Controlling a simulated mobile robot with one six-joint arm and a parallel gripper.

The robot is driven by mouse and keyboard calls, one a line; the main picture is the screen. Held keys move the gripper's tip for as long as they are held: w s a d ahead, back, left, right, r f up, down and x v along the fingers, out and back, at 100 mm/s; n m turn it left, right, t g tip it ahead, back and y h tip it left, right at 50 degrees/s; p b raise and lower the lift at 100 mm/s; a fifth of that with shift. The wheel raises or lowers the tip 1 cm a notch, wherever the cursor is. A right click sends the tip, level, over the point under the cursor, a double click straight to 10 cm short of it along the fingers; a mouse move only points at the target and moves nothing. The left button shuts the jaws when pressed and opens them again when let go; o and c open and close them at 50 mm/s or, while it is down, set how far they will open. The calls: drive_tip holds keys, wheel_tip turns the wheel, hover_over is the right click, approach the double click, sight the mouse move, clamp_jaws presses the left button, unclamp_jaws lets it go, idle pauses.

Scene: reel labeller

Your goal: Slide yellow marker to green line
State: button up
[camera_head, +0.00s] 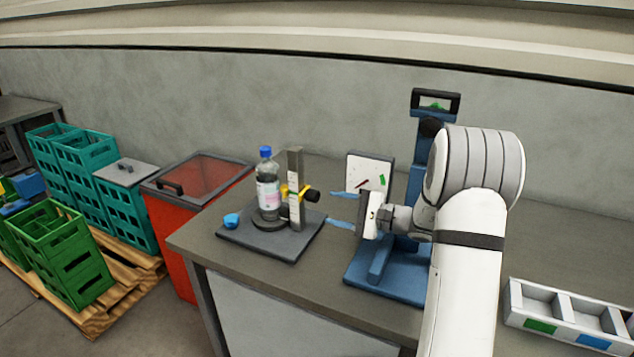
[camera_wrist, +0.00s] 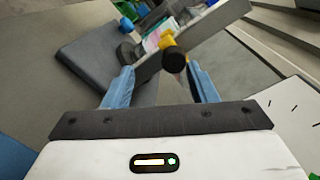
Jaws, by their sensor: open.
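The yellow marker (camera_head: 285,190) sits on an upright grey post (camera_head: 296,160) with a pale scale, and a black knob (camera_head: 312,195) sticks out from it towards my gripper. The post stands on a dark base plate beside a bottle. My gripper (camera_head: 337,208) is open, with its two blue fingers apart and pointing at the post, a little right of the knob. In the wrist view the black knob (camera_wrist: 175,60) lies between the fingertips, with the yellow marker (camera_wrist: 166,39) behind it. I cannot make out a green line on the post.
The blue-capped bottle (camera_head: 268,190) and a loose blue cap (camera_head: 231,220) are close to the post. A blue stand (camera_head: 390,280) and a white dial panel (camera_head: 368,171) are to the right. A divided tray (camera_head: 512,300) lies at the right.

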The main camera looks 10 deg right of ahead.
sight(318, 198)
drive_tip(key=shift+m+t, duration=0.3)
drive_tip(key=shift+t, duration=0.3)
drive_tip(key=x, duration=0.2)
drive_tip(key=w+x, duration=0.1)
drive_tip(key=x, duration=0.2)
drive_tip(key=d+p+x, duration=0.1)
drive_tip(key=x, duration=0.1)
drive_tip(key=shift+w+a+r, duration=0.1)
drive_tip(key=shift+w+r, duration=0.05)
drive_tip(key=shift+w, duration=0.15)
clamp_jaws()
